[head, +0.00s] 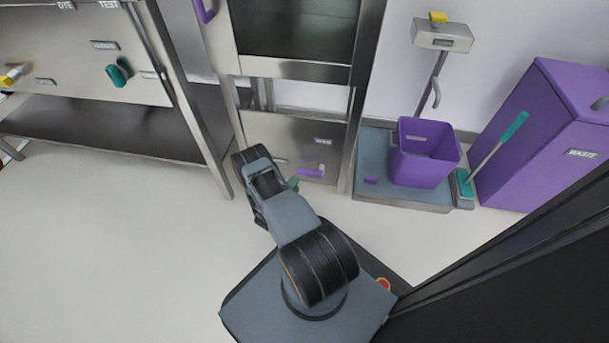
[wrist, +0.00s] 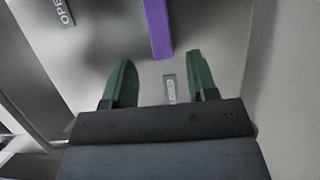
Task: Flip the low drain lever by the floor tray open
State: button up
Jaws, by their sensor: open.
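The purple drain lever (head: 311,171) is mounted low on a steel panel (head: 275,135) under the glass-fronted cabinet, lying roughly level in the head view. In the wrist view the lever (wrist: 157,28) shows as a purple bar beyond the green fingertips, roughly in line with the gap between them. My gripper (wrist: 160,75) is open and empty, with no visible contact with the lever. In the head view the gripper (head: 292,184) is mostly hidden behind my arm, just left of the lever. An OPEN label (wrist: 63,12) and a smaller label (wrist: 170,88) are on the panel.
The blue-grey floor tray (head: 370,150) lies right of the cabinet, holding a purple bin (head: 425,150). A teal-handled brush (head: 495,150) and a purple waste container (head: 545,135) stand farther right. A steel bench (head: 100,130) stands left; the floor before it is clear.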

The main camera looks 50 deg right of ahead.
aim_at(303, 174)
jog(key=d, duration=0.2)
jog(key=w+d+b, duration=0.1)
jog(key=d, duration=0.2)
jog(key=d+b, duration=0.1)
jog(key=d, duration=0.2)
jog(key=shift+w, duration=0.15)
jog(key=shift+c, duration=0.5)
grip_shut()
